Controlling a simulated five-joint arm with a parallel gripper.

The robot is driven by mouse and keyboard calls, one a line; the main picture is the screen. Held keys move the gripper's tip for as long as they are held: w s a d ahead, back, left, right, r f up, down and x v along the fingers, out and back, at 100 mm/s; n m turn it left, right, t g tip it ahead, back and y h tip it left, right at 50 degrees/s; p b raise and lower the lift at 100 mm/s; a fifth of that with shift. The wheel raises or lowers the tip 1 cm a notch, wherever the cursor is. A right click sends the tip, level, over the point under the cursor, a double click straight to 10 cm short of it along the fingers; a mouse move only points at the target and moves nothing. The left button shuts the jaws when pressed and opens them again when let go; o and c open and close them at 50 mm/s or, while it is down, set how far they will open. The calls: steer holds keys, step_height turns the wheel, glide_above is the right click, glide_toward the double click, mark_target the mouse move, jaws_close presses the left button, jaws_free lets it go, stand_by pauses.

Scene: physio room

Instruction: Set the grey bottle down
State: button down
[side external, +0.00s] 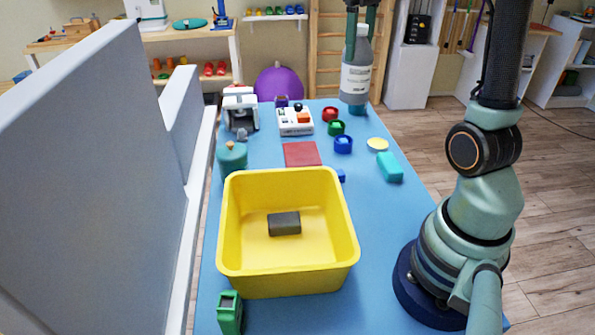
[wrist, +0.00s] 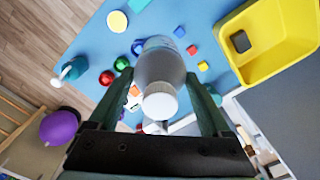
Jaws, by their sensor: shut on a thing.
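The grey bottle (side external: 356,80) has a pale label and hangs upright near the far right corner of the blue table (side external: 375,240). My gripper (side external: 359,24) comes down from above and is shut on its upper part. In the wrist view the bottle (wrist: 160,68) with its white cap (wrist: 160,102) sits between both fingers of my gripper (wrist: 158,80). The bottle appears to be above the table top, but its exact height is hard to tell. In the side view its base overlaps a teal object (side external: 356,109).
A yellow bin (side external: 232,225) holding a dark block (side external: 284,223) stands at the front. Red (side external: 330,114), green (side external: 336,128) and blue (side external: 343,145) round pieces, a yellow disc (side external: 377,144) and a teal block (side external: 389,167) lie mid-table. Bare table shows along the right.

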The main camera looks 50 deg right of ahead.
mark_target(356, 78)
step_height(356, 78, down, 20)
steer(key=shift+d+r, duration=0.15)
stand_by(0.4)
jaws_free()
steer(key=shift+f, duration=0.2)
step_height(356, 78, up, 12)
steer(key=shift+r, duration=0.1)
steer(key=s+a+r+t, duration=0.1)
steer(key=s+a+t, duration=0.1)
steer(key=a, duration=0.8)
steer(key=s+a+r+t, duration=0.1)
steer(key=s+a+t, duration=0.1)
steer(key=a, duration=0.9)
steer(key=shift+s+r+t, duration=0.25)
steer(key=shift+r+t, duration=0.05)
steer(key=shift+t, duration=0.5)
